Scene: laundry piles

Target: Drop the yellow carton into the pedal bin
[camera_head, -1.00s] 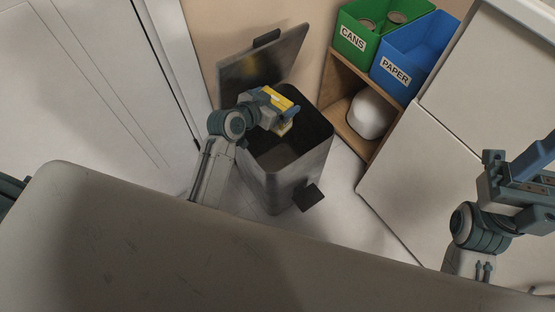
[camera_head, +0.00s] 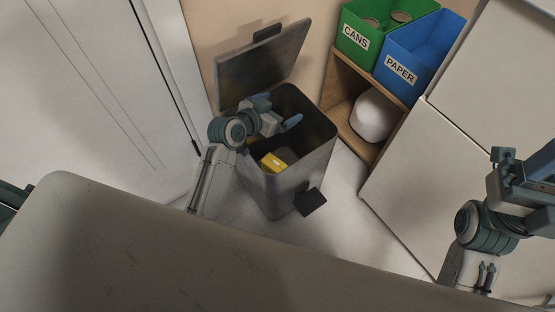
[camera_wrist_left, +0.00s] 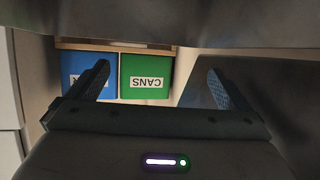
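The pedal bin (camera_head: 296,186) is dark grey and stands on the floor with its lid (camera_head: 262,66) raised against the wall. The yellow carton (camera_head: 274,162) is inside the bin, below the rim near its front left wall, and is apart from my gripper. My left gripper (camera_head: 279,112) is over the bin's opening with its fingers spread and nothing between them. In the left wrist view its two fingers (camera_wrist_left: 159,84) are wide apart and empty. My right gripper is at the right edge of the head view, and its fingertips are not clearly seen.
A green CANS box (camera_head: 352,42) and a blue PAPER box (camera_head: 400,71) stand on a wooden shelf (camera_head: 345,98) behind the bin. A white rounded object (camera_head: 372,116) sits in the shelf. White cabinets (camera_head: 430,190) are at the right, and a pale door (camera_head: 90,90) is at the left.

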